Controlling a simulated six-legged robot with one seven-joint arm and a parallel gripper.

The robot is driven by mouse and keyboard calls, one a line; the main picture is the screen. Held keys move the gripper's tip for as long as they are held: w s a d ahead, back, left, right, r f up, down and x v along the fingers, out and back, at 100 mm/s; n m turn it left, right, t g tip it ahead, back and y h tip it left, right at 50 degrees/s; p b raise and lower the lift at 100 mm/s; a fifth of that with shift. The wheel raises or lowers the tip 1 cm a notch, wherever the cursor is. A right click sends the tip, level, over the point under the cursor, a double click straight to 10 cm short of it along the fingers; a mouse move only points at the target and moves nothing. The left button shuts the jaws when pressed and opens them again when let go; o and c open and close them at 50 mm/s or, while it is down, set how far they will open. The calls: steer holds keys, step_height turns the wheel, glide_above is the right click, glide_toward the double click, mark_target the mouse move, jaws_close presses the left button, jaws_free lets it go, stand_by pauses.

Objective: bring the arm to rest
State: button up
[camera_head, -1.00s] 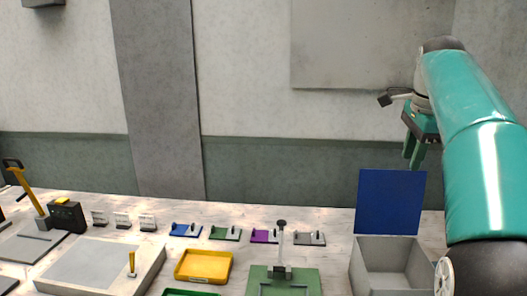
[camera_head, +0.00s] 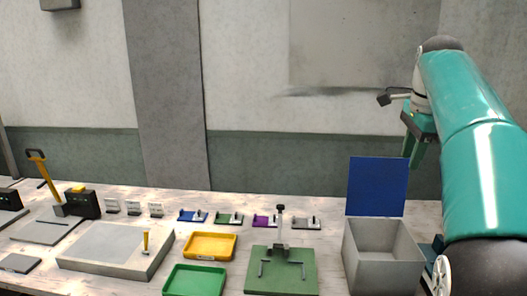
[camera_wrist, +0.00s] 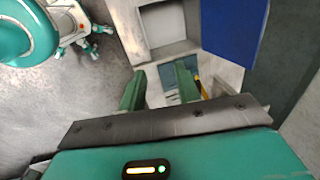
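My teal arm stands raised at the right of the head view. My gripper (camera_head: 414,150) hangs from its far end, in front of the wall and above the level of the table. In the wrist view my gripper (camera_wrist: 160,88) has its two green fingers apart with nothing between them. Past the fingers, the wrist view shows the grey bin (camera_wrist: 166,24) and its blue lid or panel (camera_wrist: 228,28).
The table holds the open grey bin (camera_head: 352,262), a blue panel (camera_head: 377,186) standing behind it, a green press base (camera_head: 262,284), yellow (camera_head: 210,245) and green (camera_head: 194,280) trays, a grey slab (camera_head: 76,262), and several small coloured dies. The air around my gripper looks clear.

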steer(key=s+a+f+n+t, duration=0.2)
steer(key=s+a+f+n, duration=0.4)
steer(key=s+a+n, duration=0.45)
steer(key=s+a+f+n, duration=0.3)
steer(key=s+f+n, duration=0.1)
steer(key=s+f, duration=0.4)
steer(key=s+a+f+n+t, duration=0.1)
steer(key=s+a+f+n, duration=0.2)
steer(key=s+f, duration=0.5)
steer(key=shift+a+f+n, duration=0.25)
steer(key=shift+f+n, duration=0.55)
steer(key=shift+n, duration=0.05)
